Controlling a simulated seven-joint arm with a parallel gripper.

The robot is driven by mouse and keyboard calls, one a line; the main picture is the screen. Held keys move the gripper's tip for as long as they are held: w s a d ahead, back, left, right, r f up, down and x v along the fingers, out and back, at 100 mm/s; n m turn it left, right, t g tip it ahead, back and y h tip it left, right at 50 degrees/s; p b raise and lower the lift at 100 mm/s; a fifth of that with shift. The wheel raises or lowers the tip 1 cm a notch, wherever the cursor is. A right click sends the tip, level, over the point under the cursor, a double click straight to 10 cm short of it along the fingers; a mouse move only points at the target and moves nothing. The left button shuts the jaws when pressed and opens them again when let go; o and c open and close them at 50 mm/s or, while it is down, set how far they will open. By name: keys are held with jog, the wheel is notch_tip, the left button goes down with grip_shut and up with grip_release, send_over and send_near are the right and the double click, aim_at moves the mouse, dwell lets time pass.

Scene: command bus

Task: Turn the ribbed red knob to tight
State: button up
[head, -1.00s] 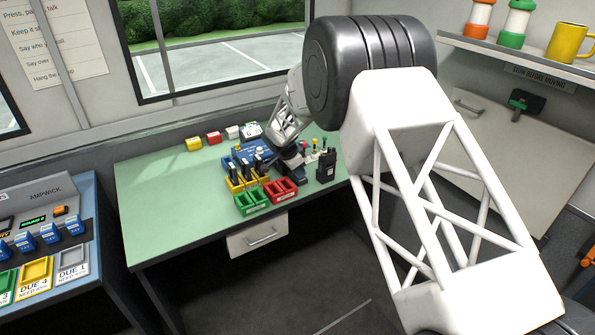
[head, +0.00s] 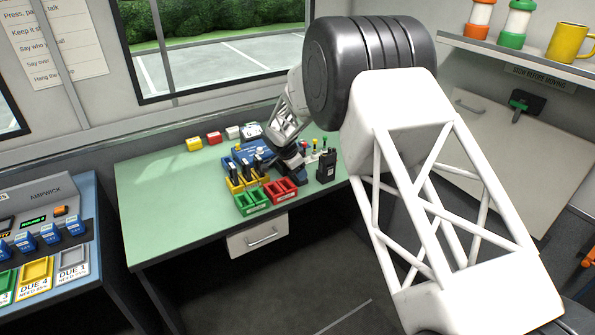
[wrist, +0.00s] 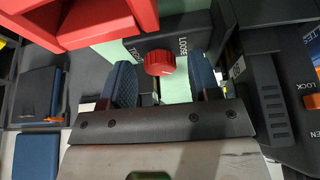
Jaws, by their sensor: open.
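The ribbed red knob (wrist: 160,63) shows in the wrist view on a dark panel (wrist: 185,37) lettered "LOOSE" and, partly hidden, what looks like "TIGHT". My gripper (wrist: 163,85) is open, with one blue-padded finger to the left of the knob and one to the right. In the head view my gripper (head: 290,162) is low over the green table (head: 165,215), and my arm hides the knob there.
A red tray (head: 281,191) and a green tray (head: 252,202) stand close to my gripper. A black radio (head: 326,166) stands at its right. In the wrist view a red bin wall (wrist: 110,22) is close at upper left, and a dark unit lettered "LOCK" is at right.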

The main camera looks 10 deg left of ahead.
jog(key=v, duration=0.7)
jog(key=shift+r, duration=0.35)
jog(key=shift+a, duration=0.1)
jog(key=m, duration=3.6)
